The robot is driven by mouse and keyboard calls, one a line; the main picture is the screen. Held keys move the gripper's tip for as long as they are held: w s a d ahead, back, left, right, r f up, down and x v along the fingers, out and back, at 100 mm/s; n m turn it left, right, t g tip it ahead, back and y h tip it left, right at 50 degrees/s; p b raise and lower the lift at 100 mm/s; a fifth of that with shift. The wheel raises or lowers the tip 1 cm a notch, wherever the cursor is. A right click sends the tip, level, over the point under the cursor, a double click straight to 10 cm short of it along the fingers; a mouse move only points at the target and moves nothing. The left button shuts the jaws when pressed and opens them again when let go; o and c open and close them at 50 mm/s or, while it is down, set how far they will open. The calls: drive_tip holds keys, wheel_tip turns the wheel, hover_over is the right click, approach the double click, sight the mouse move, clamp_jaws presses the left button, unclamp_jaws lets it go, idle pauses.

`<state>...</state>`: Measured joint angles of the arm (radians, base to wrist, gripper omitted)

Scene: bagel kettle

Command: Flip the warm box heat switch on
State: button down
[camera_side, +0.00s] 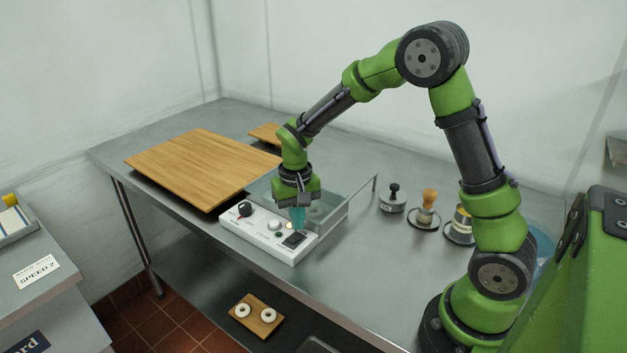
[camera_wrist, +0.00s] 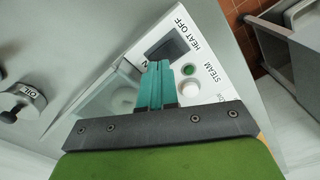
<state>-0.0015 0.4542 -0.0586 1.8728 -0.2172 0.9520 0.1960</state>
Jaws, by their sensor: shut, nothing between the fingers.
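The warm box (camera_side: 337,217) is a clear-walled box with a white control panel (camera_side: 262,238) along its front. The black heat switch (camera_side: 294,240) is at the panel's right end. In the wrist view the dark switch (camera_wrist: 172,46) has the label "HEAT OFF" beside it. My gripper (camera_side: 298,230) points down over the panel with its teal fingers shut and empty. In the wrist view the fingertips (camera_wrist: 159,64) overlap the edge of the switch and hide part of it and a label. I cannot tell whether they touch it.
The panel also has a black knob (camera_side: 244,209) and a green button (camera_wrist: 189,71). A large wooden board (camera_side: 195,165) lies left of the box.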

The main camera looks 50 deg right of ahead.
sight(297, 235)
drive_tip(key=shift+r, duration=2.55)
drive_tip(key=s+a+r+n+t+y, duration=0.1)
drive_tip(key=s+a+r+t, duration=0.1)
drive_tip(key=s+r, duration=0.4)
drive_tip(key=s+a+r+n+t+y, duration=0.1)
drive_tip(key=s+a+r+t, duration=0.2)
drive_tip(key=s, duration=0.8)
wheel_tip(297, 235, up, 4)
drive_tip(key=shift+r+t, duration=0.2)
drive_tip(key=shift+t, duration=0.9)
